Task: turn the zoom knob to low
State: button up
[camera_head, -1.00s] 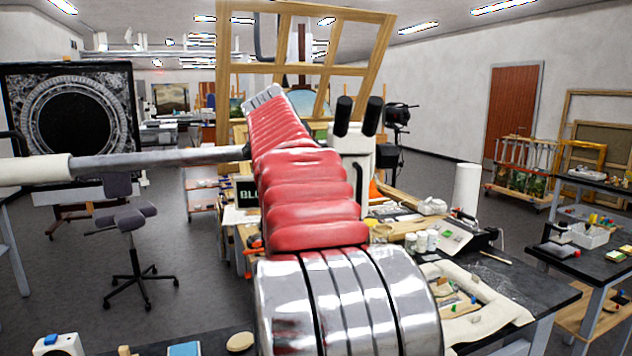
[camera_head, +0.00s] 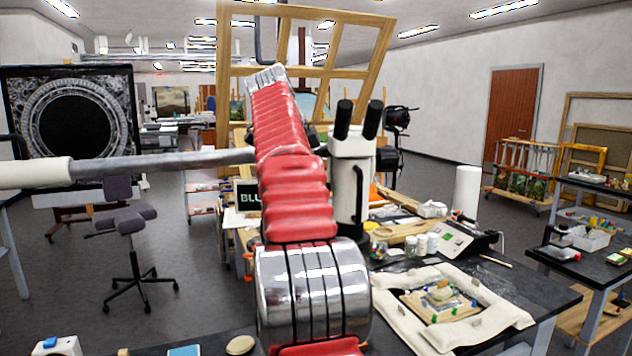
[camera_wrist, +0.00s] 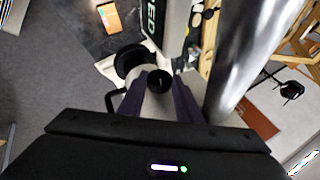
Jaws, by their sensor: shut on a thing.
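The white microscope (camera_head: 350,170) with two black eyepieces stands on the dark worktable, just right of my arm, which covers its left side in the head view. In the wrist view, a round black knob (camera_wrist: 159,82), which I take to be the zoom knob, sits between the two dark purple fingers of my gripper (camera_wrist: 160,88). The fingers close on it from both sides. Its setting and any marks are too small to read. My gripper is hidden behind my arm in the head view.
A padded cream frame with a small ornate piece (camera_head: 440,297) lies on the worktable at right. White jars (camera_head: 427,243) and a white paper roll (camera_head: 466,190) stand near the microscope. A wooden lattice frame (camera_head: 305,70) rises behind. Open floor lies at left.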

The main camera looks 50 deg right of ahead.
jog(key=shift+f, duration=0.25)
dwell(0.3)
jog(key=o, duration=1.1)
jog(key=shift+r, duration=0.15)
jog(key=shift+c, duration=0.2)
jog(key=shift+r, duration=0.1)
